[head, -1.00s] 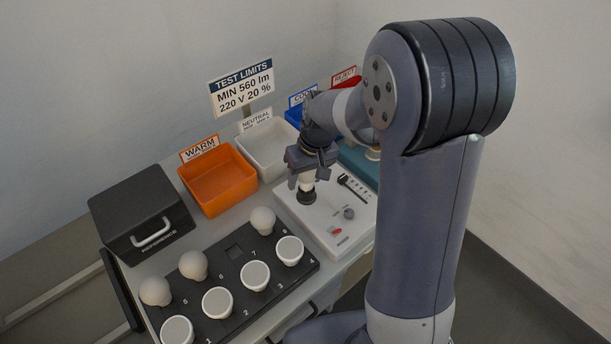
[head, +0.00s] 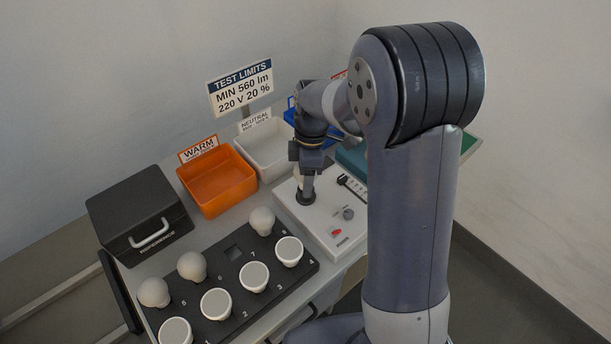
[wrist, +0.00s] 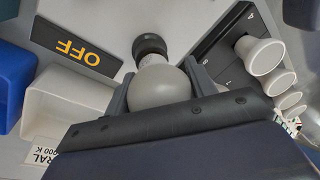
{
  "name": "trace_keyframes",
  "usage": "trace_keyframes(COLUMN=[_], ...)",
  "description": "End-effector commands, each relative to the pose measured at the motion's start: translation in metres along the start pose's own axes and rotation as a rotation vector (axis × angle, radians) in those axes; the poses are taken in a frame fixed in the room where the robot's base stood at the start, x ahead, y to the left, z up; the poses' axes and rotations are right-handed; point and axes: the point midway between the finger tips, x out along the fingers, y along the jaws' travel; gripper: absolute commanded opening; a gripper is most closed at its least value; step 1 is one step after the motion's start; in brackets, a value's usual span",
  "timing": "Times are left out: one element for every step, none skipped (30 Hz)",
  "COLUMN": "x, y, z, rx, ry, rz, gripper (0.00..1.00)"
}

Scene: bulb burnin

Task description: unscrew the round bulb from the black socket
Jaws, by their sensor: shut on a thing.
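The round bulb (wrist: 158,86) is pale and frosted. In the wrist view it sits between the two fingers of my gripper (wrist: 160,88), which is shut on its globe. Its narrow neck points at the black socket (wrist: 149,44) and meets it; I cannot tell how far the thread is in. In the head view my gripper (head: 309,163) stands over the black socket (head: 305,196) on the white test box (head: 315,225). There the bulb is mostly hidden by the gripper. A dark display (wrist: 72,48) reads OFF in orange.
A black tray (head: 228,325) with round and flat-topped bulbs lies in front, with one empty square hole. The orange bin (head: 218,203), white bin (head: 263,165) and black case (head: 140,222) stand behind and left. A limits sign (head: 240,87) rises behind the bins.

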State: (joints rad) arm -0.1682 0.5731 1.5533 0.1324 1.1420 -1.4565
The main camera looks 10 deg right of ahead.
Motion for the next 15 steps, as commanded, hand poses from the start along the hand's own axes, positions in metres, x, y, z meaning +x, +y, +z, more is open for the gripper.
trace_keyframes(x=[-0.0009,-0.0011,-0.0012,-0.0013,-0.0013,-0.0013,-0.0012,-0.0012,-0.0013,-0.0013,-0.0013,-0.0015,-0.0015,-0.0015,-0.0015], y=[0.0010,0.0011,0.0011,0.0011,0.0010,0.0008,0.0006,0.0006,0.0004,0.0004,0.0004,0.0003,0.0003,0.0002,0.0002], z=[-0.0001,0.0000,0.0000,0.0000,0.0002,0.0005,0.0005,0.0005,0.0005,0.0006,0.0007,0.0006,0.0006,0.0008,0.0011], rx=[-0.059,-0.096,-0.146,-0.184,-0.223,-0.274,-0.313,-0.351,-0.402,-0.441,-0.480,-0.530,-0.564,-0.595,-0.631], ry=[-0.010,-0.015,-0.021,-0.027,-0.033,-0.041,-0.046,-0.051,-0.058,-0.065,-0.070,-0.077,-0.081,-0.086,-0.092], rz=[-0.002,-0.006,-0.010,-0.014,-0.018,-0.024,-0.028,-0.032,-0.037,-0.041,-0.045,-0.049,-0.053,-0.056,-0.059], gripper=[0.30,0.30,0.30,0.30,0.30,0.30,0.30,0.30,0.30,0.30,0.30,0.30,0.30,0.30,0.30])
